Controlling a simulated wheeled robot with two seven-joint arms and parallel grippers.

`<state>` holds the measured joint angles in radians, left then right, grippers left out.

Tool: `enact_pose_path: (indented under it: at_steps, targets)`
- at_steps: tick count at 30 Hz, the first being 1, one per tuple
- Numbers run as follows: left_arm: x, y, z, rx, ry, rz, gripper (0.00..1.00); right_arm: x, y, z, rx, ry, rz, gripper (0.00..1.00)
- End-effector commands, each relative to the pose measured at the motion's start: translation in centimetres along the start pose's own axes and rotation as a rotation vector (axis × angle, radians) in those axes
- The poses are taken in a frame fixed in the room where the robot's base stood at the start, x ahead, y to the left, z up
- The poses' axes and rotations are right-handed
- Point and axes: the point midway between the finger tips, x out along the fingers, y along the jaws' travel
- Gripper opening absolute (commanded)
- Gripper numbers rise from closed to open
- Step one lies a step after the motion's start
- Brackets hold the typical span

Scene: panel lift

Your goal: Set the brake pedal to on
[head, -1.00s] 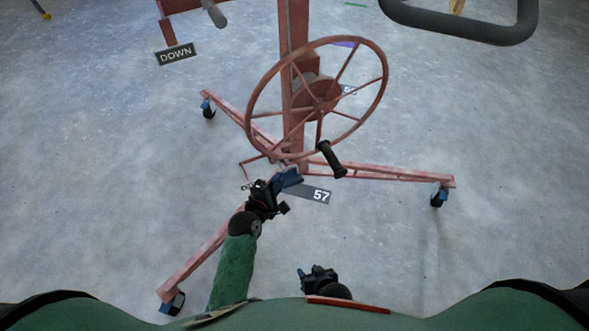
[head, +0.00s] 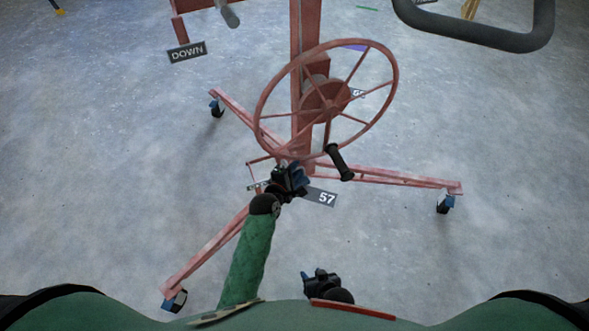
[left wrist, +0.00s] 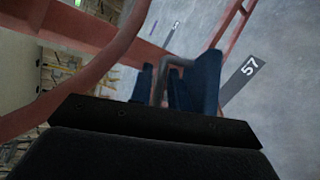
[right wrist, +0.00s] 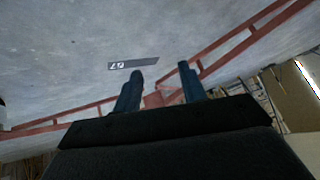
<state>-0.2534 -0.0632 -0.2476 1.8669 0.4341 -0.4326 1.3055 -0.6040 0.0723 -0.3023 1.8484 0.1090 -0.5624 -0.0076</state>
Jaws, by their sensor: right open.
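A red panel lift (head: 305,100) stands on a wheeled base. My left gripper (head: 297,178) is low beside the foot of its post, under the hand wheel. In the left wrist view a grey bent bar (left wrist: 163,82) shows between the blue fingers of my left gripper (left wrist: 172,85). I cannot tell whether the fingers press on it, or whether it is part of the brake pedal. No pedal is clearly recognisable in the head view; the arm and gripper cover part of the post's foot. My right gripper (head: 308,277) is open and empty, low near my body; its fingers (right wrist: 160,88) are apart.
The large red wheel (head: 397,88) with a black handle (head: 339,162) is just above my left gripper. Red base legs (head: 400,180) spread out on casters. A "57" tag (head: 322,198) is right of the gripper, a "DOWN" sign (head: 187,52) upper left. Floor at right is clear.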

Motion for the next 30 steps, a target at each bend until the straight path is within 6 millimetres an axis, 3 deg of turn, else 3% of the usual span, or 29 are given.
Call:
enact_pose_path:
  at_steps: [1, 3, 17, 22, 27, 30]
  targets:
    - [0.0, 0.0, 0.0, 0.000, 0.000, 0.000, 0.12, 0.0, 0.0, 0.0, 0.000, 0.000, 0.000, 0.41]
    - [0.0, 0.0, 0.0, 0.000, 0.000, 0.000, 0.00, 0.0, 0.0, 0.0, 0.000, 0.000, 0.000, 0.41]
    - [0.0, -0.4, 0.0, -0.001, 0.000, -0.001, 0.00, -0.5, -0.1, -0.3, 0.001, -0.016, 0.000, 0.41]
    - [0.0, -1.4, 0.0, -0.002, 0.001, -0.003, 0.00, -2.4, -0.5, -3.2, -0.003, -0.025, -0.003, 0.41]
    - [0.0, -2.8, 0.0, -0.001, 0.001, -0.002, 0.00, -3.6, -0.9, -4.3, -0.003, -0.047, -0.008, 0.41]
    - [0.0, -3.7, 0.0, 0.009, 0.000, 0.008, 0.00, -3.3, -0.8, -4.0, -0.003, -0.050, -0.008, 0.41]
